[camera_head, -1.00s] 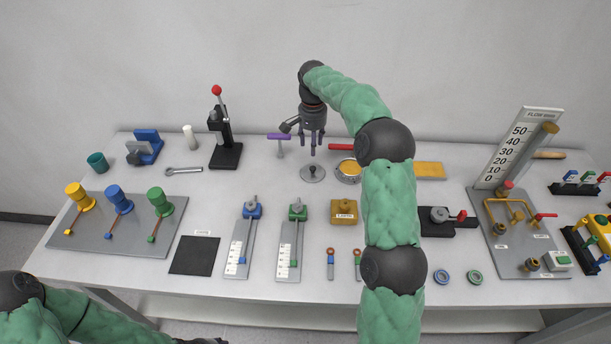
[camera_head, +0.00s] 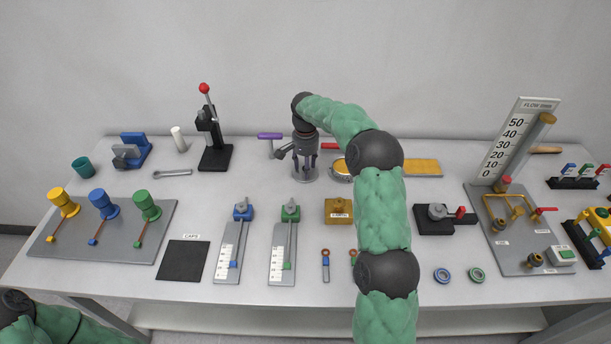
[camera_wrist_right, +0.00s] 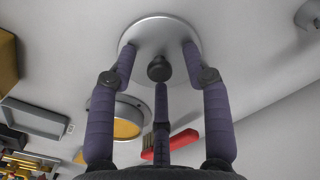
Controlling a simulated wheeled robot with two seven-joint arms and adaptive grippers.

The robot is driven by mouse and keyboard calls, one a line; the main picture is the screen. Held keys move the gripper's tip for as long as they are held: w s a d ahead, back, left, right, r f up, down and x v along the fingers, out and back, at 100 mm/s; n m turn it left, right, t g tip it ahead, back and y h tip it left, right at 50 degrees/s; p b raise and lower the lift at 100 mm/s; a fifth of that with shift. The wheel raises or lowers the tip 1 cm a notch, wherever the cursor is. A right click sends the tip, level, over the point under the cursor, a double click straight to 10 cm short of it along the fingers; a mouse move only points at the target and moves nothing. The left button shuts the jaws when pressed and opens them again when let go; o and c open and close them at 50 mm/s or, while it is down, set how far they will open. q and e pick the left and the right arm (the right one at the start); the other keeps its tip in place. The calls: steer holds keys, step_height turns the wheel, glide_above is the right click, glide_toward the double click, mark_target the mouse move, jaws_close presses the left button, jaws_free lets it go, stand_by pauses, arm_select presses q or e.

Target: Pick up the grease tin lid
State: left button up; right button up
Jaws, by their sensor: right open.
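The grease tin lid (camera_head: 305,178) is a grey metal disc with a dark knob, lying flat on the table at the middle back. In the right wrist view the lid (camera_wrist_right: 148,30) is at the top, its knob (camera_wrist_right: 158,68) between my fingers. My right gripper (camera_head: 305,166) points down just above the lid, open, with its fingers spread around the knob; I cannot tell whether they touch the disc. The open grease tin (camera_head: 340,168) with yellow contents stands right beside the lid; it also shows in the wrist view (camera_wrist_right: 128,126). My left gripper is out of view.
A red-handled tool (camera_wrist_right: 172,144) lies behind the tin. A purple-topped T-shaped tool (camera_head: 270,136) stands left of my right gripper, and a red-knobbed lever press (camera_head: 214,155) further left. Blue and green slider gauges stand in front. Bare table lies left of the lid.

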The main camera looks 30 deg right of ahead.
steer(key=shift+r, duration=0.1)
jaws_close()
steer(key=shift+r, duration=0.1)
